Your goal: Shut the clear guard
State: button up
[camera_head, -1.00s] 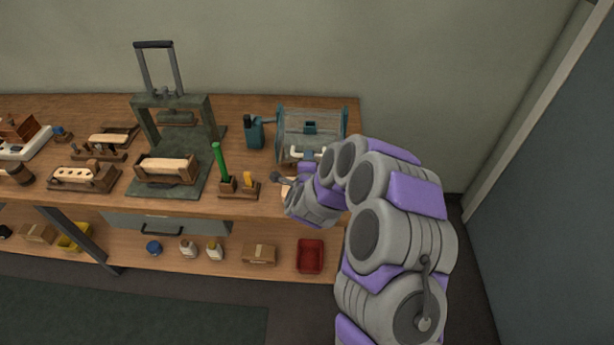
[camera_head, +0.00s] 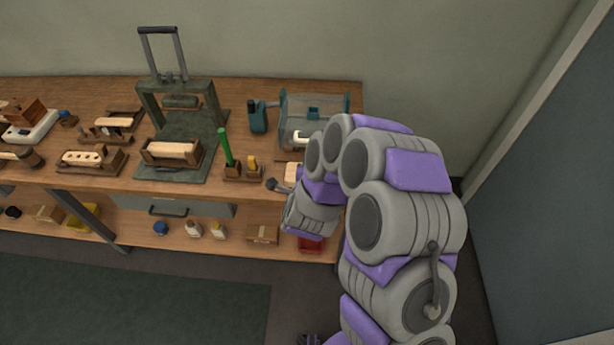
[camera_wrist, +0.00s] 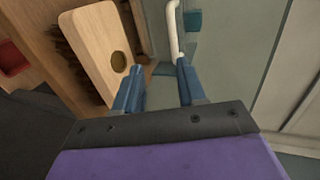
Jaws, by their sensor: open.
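The clear guard (camera_head: 297,108) is a see-through cover on the teal-framed machine at the right end of the bench. In the wrist view it shows as a pale grey-green pane (camera_wrist: 232,45) on the right. A white bar handle (camera_wrist: 173,22) runs down from the top edge, ending close to my right finger. My gripper (camera_wrist: 160,66) is open, with two blue fingers apart and nothing seen between them. I cannot tell if the right finger touches the handle. In the head view my arm hides the gripper and the guard's lower front.
A pale wooden block (camera_wrist: 92,45) with dark bristles and a round dark spot lies left of my fingers. A holder (camera_head: 243,172) with a green-handled tool stands left of the machine. A dark press (camera_head: 178,100) stands further left. A red bin (camera_head: 311,245) sits on the lower shelf.

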jog(key=p+v, duration=0.7)
jog(key=p, duration=0.6)
jog(key=shift+d+r, duration=0.15)
dwell(0.6)
jog(key=s+d+r+n+g+b, duration=0.2)
jog(key=s+d+r+n+g, duration=0.3)
jog(key=s, duration=0.6)
jog(key=s+d+r+n+g+b, duration=0.3)
jog(key=s+d+r+n+g, duration=0.2)
jog(key=s, duration=0.6)
jog(key=s+d+r+n+g+b, duration=0.2)
jog(key=s+d+r+n+g, duration=0.3)
jog(key=s+d+r+n, duration=0.3)
jog(key=s+r, duration=0.2)
jog(key=s, duration=0.1)
jog(key=shift+s+d+r+g+b, duration=0.15)
jog(key=shift+s+r+g+b, duration=0.1)
jog(key=shift+g+b, duration=0.15)
jog(key=shift+w, duration=0.1)
